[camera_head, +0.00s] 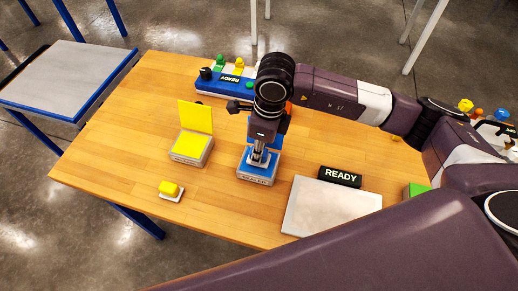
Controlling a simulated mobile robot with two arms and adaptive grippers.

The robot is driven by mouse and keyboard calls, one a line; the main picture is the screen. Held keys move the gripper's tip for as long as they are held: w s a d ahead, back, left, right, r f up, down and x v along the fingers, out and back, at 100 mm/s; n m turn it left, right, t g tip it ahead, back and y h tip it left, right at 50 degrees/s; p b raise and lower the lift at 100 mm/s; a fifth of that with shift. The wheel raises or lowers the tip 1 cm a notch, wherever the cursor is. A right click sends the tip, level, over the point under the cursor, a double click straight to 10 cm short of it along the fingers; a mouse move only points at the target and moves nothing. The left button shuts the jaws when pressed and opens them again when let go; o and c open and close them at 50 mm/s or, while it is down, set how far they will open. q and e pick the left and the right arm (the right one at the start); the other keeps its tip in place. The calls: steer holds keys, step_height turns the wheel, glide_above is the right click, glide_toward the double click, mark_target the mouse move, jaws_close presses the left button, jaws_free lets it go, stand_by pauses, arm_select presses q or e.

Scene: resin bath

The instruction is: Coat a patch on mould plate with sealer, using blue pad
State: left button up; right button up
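A blue box (258,178) with its blue lid raised stands near the middle of the wooden table; a blue pad cannot be made out separately inside it. My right gripper (258,158) points down over this box, with its fingertips at or just above the blue top. The fingers look close together, but whether they hold anything is hidden. A pale grey flat plate (325,209), likely the mould plate, lies at the table's front edge, right of the box. No coated patch is visible on it. My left gripper is not in view.
A black READY sign (340,177) stands behind the plate. A blue READY unit (235,82) with coloured knobs is at the back. A green item (416,190) is right.

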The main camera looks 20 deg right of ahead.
steer(key=shift+f+b, duration=0.5)
stand_by(0.7)
steer(key=shift+s+f+b, duration=0.1)
steer(key=shift+b, duration=0.3)
stand_by(1.6)
steer(key=shift+r+p, duration=0.5)
steer(key=shift+r, duration=0.45)
steer(key=shift+r+p, duration=1.1)
steer(key=shift+r, duration=1.55)
